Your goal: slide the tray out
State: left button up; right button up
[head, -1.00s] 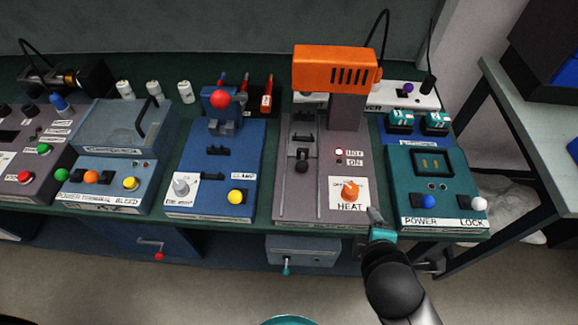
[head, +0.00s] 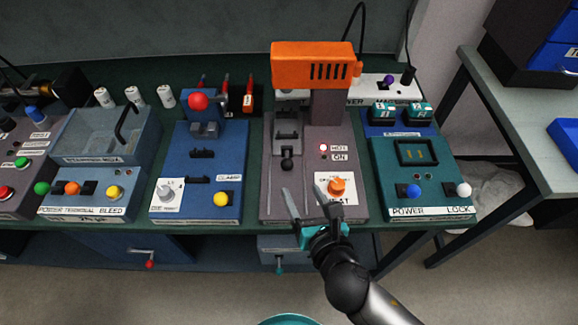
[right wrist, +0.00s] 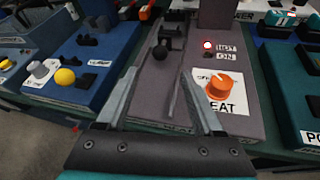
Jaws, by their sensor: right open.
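The grey-mauve heat station (head: 355,209) stands on the green bench, with an orange heater head (head: 313,64) above its back. A small grey tray (head: 287,130) sits in the track on its left side, with a round black knob (head: 287,165) at its front. The tray's far end is partly hidden under the head. My right gripper (head: 306,190) is open and empty over the station's front, nearer than the knob and a little to its right. In the right wrist view the knob (right wrist: 159,53) shows beyond the open fingers (right wrist: 158,74). My left gripper is out of view.
An orange heat dial (head: 337,186) is close to the right finger, below a red light (head: 323,147) marked HOT. A blue clamp station (head: 202,150) stands left and a teal power/lock station (head: 425,180) right. The front track is clear.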

aim_at(289, 168)
jog(key=b+x, duration=0.2)
jog(key=x, duration=0.9)
jog(key=shift+w, duration=0.15)
grip_shut()
dwell(1.0)
